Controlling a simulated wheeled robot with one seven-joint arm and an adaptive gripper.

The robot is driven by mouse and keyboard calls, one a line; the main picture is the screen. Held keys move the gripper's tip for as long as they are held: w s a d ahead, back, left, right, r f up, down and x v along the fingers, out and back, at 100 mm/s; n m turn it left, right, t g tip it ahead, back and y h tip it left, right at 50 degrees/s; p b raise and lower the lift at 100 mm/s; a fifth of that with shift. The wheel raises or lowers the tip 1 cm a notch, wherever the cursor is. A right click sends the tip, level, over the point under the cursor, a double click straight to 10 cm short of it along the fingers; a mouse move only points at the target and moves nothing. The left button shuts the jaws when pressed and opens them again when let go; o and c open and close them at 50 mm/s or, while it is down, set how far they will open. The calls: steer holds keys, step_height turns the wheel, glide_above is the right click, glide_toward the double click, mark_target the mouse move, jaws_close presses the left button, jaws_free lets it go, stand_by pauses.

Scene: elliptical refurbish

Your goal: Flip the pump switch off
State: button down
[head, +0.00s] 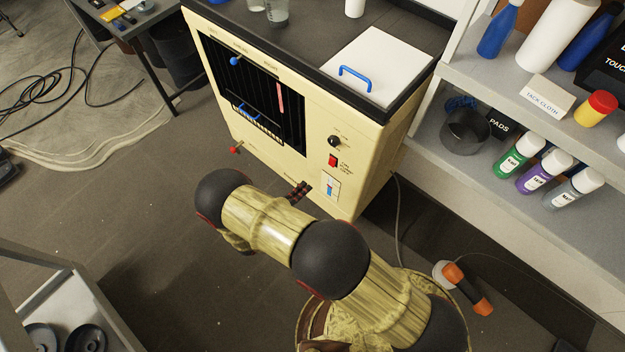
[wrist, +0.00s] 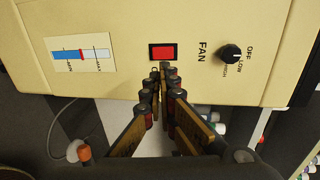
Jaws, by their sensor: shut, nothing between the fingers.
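A red rocker switch (head: 333,160) in a black frame is on the front panel of the cream cabinet (head: 350,200). It also shows in the wrist view (wrist: 163,52), bright red; which side is pressed in is unclear. My gripper (head: 301,187) is shut and empty, left of and below the switch in the head view. In the wrist view my fingertips (wrist: 165,67) appear just below the switch and cover part of its label. Whether they touch the panel cannot be told.
A black fan knob (wrist: 231,54) and a blue level gauge (wrist: 83,54) flank the switch. A red-tipped lever (head: 237,149) sticks out at the panel's lower left. A shelf with bottles (head: 515,152) stands right. An orange-handled tool (head: 468,288) lies on the floor.

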mark_target(331, 163)
steer(key=b+x, duration=0.2)
steer(key=x, duration=1.1)
steer(key=shift+f, duration=0.1)
steer(key=b, duration=0.1)
steer(key=f+t+b, duration=0.1)
steer(key=shift+w+d+h+b, duration=0.2)
steer(key=shift+w+h+b, duration=0.1)
steer(key=shift+h+b, duration=0.1)
steer(key=shift+r+p, duration=0.35)
steer(key=shift+r, duration=0.05)
steer(key=f+p+v, duration=0.1)
steer(key=f+v, duration=0.1)
steer(key=v, duration=1.2)
steer(key=shift+f, duration=0.25)
steer(key=shift+s+a, duration=0.1)
